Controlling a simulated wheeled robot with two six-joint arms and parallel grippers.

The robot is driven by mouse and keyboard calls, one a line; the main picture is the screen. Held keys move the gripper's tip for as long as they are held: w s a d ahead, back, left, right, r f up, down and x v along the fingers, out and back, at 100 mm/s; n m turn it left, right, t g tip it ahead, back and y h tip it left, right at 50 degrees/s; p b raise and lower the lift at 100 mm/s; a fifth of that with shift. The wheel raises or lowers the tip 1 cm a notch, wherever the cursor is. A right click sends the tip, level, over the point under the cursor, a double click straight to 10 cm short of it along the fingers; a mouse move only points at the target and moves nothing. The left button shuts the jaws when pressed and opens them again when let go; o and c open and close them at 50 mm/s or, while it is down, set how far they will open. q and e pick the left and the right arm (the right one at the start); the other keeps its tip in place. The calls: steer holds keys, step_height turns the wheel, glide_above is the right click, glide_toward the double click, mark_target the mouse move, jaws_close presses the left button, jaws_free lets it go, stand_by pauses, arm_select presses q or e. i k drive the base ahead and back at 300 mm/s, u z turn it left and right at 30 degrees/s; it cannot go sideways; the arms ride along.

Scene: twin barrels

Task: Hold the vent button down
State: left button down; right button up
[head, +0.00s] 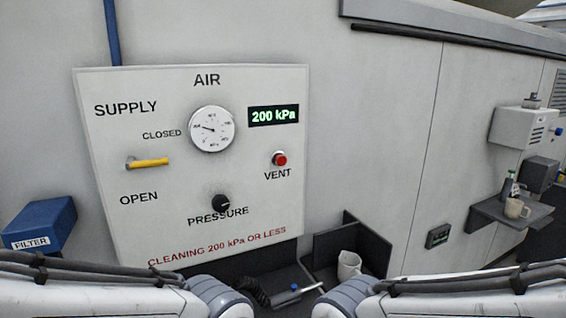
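The red vent button (280,159) sits in a silver ring on the white AIR panel (180,220), above the word VENT. Nothing touches it. The green display (274,115) above it reads 200 kPa. A round dial gauge (212,129) is to its left. A yellow supply handle (148,163) lies about level between CLOSED and OPEN. A black pressure knob (221,203) is low on the panel. My two arms cross the bottom edge, well below the button. Neither gripper shows in the head view.
A blue filter box (42,222) stands at left. Below the panel are a dark open bin (352,240) with a pale cup-like thing (348,265) and a blue-and-silver tool (296,288). A shelf (506,215) at right holds a mug (517,208) and bottle. The space before the button is clear.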

mark_target(281, 160)
steer(key=k, duration=0.5)
steer(key=u, duration=0.95)
steer(key=i, duration=0.95)
steer(key=z, duration=1.35)
